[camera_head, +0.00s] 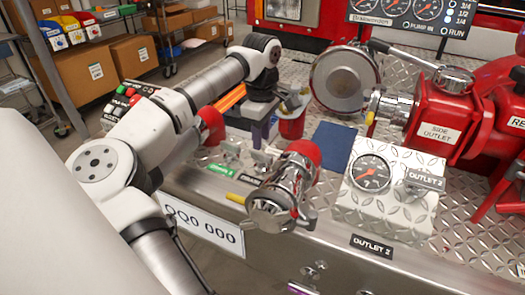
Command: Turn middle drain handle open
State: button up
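A row of small metal drain handles runs along the panel's front ledge. A further small handle (314,271) is at the bottom edge beside a purple label (301,288). I cannot tell for sure which is the middle one. My gripper (262,112) hangs below the dark wrist, pointing down above the left handles. Its fingertips are not clear, and contact with a handle cannot be made out.
A chrome outlet with a red collar (280,195) juts out right of the handles. A gauge box (385,190) and a red side outlet (440,125) stand farther right. A red cup-like part (292,120) is close to my gripper. Shelves with boxes stand at back left.

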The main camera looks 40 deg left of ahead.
aim_at(262, 154)
jog(key=shift+f, duration=2.6)
grip_shut()
